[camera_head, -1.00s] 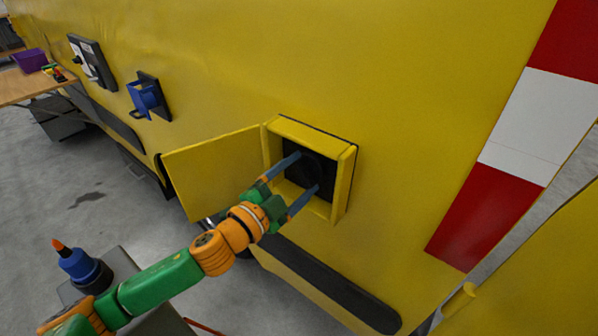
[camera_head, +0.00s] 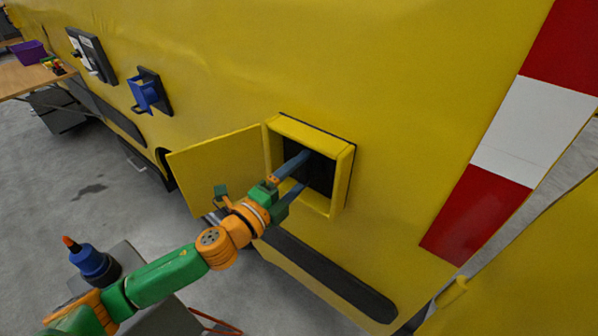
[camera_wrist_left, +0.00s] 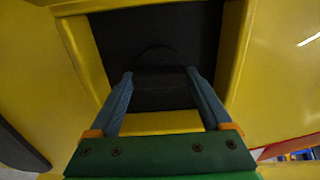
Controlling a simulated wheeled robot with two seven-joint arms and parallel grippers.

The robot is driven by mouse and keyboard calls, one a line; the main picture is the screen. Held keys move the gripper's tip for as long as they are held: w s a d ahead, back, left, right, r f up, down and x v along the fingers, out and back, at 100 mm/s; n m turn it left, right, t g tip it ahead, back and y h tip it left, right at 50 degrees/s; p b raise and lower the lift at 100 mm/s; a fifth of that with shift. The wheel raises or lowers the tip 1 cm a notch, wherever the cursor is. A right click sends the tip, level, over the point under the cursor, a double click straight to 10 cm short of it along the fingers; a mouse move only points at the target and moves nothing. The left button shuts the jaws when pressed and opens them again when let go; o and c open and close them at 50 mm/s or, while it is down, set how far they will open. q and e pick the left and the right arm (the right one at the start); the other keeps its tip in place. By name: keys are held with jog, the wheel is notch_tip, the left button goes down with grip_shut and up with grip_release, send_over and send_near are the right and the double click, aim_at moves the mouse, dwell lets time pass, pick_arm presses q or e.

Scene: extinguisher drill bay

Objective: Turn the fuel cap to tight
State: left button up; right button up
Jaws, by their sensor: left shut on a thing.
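The fuel cap (camera_wrist_left: 158,60) is a dark round thing inside the black recess, hard to tell from the black behind it. A yellow box frame (camera_head: 344,182) surrounds the recess in the yellow vehicle side. Its yellow door (camera_head: 215,167) stands open to the left. My left gripper (camera_head: 306,169) reaches into the recess, its blue fingers on either side of the cap and shut on it. In the left wrist view the fingertips (camera_wrist_left: 158,72) flank the cap. Any mark for tight on the cap is too dark to read. My right gripper is not in view.
A blue holder (camera_head: 148,92) and a dark panel (camera_head: 92,57) are fixed to the vehicle side further left. A blue bottle with an orange tip (camera_head: 88,261) stands at lower left. A wooden table (camera_head: 28,78) with a purple bin (camera_head: 29,55) is far left.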

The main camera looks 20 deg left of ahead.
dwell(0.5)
pick_arm(q)
jog(key=o, duration=1.2)
jog(key=shift+c, duration=0.2)
jog(key=shift+s+a+f, duration=0.2)
jog(key=shift+s, duration=0.2)
jog(key=b+v, duration=0.3)
jog(key=v, duration=0.3)
jog(key=shift+r, duration=0.2)
jog(key=shift+s, duration=0.15)
